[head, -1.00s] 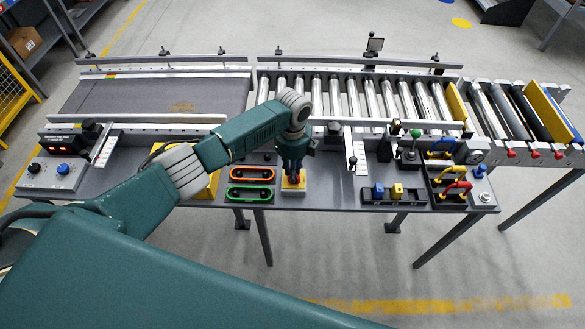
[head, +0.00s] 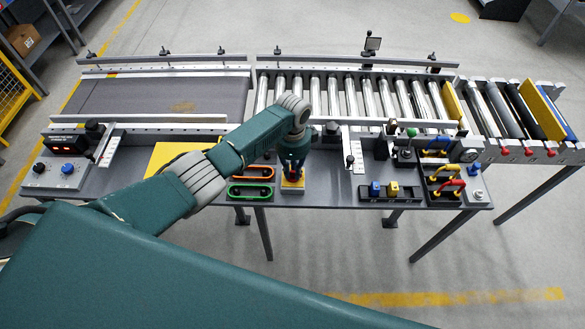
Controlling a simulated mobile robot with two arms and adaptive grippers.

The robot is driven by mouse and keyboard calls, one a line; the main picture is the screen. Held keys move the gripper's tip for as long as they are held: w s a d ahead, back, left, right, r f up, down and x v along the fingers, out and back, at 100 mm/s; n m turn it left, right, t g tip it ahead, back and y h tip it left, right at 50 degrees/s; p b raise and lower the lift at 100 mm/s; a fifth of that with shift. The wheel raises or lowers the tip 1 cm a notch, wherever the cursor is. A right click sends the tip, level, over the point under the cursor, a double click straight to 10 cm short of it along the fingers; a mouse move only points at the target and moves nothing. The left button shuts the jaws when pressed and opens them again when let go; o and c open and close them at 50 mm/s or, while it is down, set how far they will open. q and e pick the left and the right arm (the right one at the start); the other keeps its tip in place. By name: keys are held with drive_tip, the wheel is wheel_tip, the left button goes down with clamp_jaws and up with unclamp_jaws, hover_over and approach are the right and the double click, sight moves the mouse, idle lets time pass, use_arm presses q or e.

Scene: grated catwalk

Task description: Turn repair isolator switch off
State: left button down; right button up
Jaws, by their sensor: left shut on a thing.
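A small yellow box (head: 292,187), which I take for the repair isolator switch, stands at the front edge of the grey bench, right of the orange and green handles. My left gripper (head: 293,172) points straight down over it, shut on its red knob, of which only a little shows. The fingers hide most of the knob, so I cannot tell its exact position. My right gripper is not in view.
An orange handle (head: 252,173) and a green handle (head: 249,191) lie close left of the box. A block with blue and yellow switches (head: 390,194) is to the right. A roller conveyor (head: 345,98) runs behind.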

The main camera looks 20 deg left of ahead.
sight(293, 173)
use_arm(q)
drive_tip(key=shift+w+r+n, duration=0.1)
drive_tip(key=shift+n, duration=0.6)
drive_tip(key=c, duration=1.7)
unclamp_jaws()
drive_tip(key=shift+o, duration=0.2)
drive_tip(key=shift+r, duration=0.1)
wheel_tip(293, 173, up, 12)
drive_tip(key=shift+f, duration=0.2)
